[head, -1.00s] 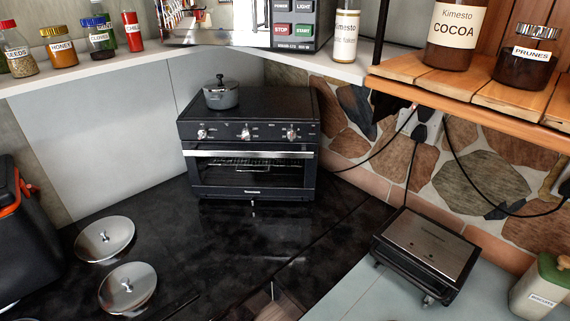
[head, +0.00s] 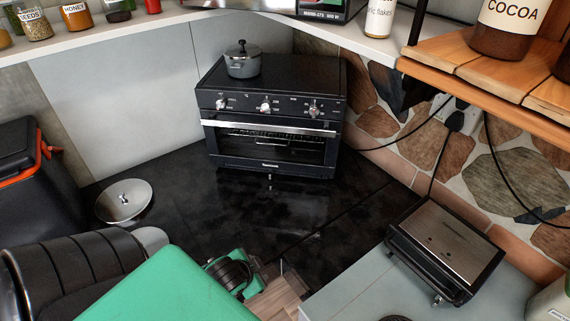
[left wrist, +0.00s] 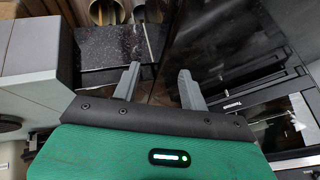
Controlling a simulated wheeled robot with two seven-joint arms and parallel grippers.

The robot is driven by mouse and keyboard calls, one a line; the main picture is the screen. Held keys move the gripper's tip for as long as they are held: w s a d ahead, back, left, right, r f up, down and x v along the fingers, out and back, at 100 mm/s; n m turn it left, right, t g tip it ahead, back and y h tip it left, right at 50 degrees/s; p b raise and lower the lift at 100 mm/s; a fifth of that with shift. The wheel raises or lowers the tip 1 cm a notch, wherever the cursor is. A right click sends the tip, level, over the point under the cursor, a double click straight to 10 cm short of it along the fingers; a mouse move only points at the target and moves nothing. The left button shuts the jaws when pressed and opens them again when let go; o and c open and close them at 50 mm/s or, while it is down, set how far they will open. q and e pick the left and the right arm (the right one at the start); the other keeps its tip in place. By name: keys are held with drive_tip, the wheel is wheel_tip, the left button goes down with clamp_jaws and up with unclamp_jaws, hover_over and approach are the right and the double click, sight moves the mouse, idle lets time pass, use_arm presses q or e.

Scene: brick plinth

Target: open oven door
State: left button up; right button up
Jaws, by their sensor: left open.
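The black oven (head: 270,120) stands in the counter corner in the head view. Its door (head: 268,148) is shut, with a silver handle bar (head: 268,129) across the top and knobs above. Part of the oven front (left wrist: 270,118) also shows at the right of the left wrist view, at a slant. My left gripper (left wrist: 160,82) is open and empty in the left wrist view, its grey fingers apart from the oven. In the head view my left arm enters at the bottom left, below the oven; its fingertips cannot be made out there. My right gripper is not in view.
A grey pot (head: 243,64) stands on the oven. A metal lid (head: 124,200) lies on the dark counter at left, near a black box (head: 38,175). A contact grill (head: 445,245) sits at right with cables behind. The dark counter before the oven is clear.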

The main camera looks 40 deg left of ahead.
use_arm(q)
drive_tip(key=w+a+m+t, duration=0.1)
drive_tip(key=a, duration=0.2)
drive_tip(key=w+a+r+m+t, duration=0.1)
drive_tip(key=w+a, duration=0.1)
drive_tip(key=w+a+r+t, duration=0.1)
drive_tip(key=w+a, duration=0.1)
drive_tip(key=a, duration=0.1)
drive_tip(key=shift+a+m+y, duration=0.35)
drive_tip(key=shift+m+y, duration=0.05)
drive_tip(key=w+a+r+m+t, duration=0.4)
drive_tip(key=w+a+r, duration=0.1)
drive_tip(key=a, duration=0.3)
drive_tip(key=m+t+h, duration=0.3)
drive_tip(key=m+h, duration=0.5)
drive_tip(key=m, duration=0.3)
approach(264, 128)
drive_tip(key=shift+n, duration=0.3)
drive_tip(key=p+x, duration=0.2)
drive_tip(key=x, duration=0.3)
drive_tip(key=shift+w, duration=0.2)
drive_tip(key=p+x, duration=0.1)
drive_tip(key=x, duration=0.2)
drive_tip(key=shift+w+r+p, duration=0.1)
drive_tip(key=shift+p, duration=0.2)
drive_tip(key=shift+p+x, duration=0.3)
drive_tip(key=shift+x, duration=0.7)
clamp_jaws()
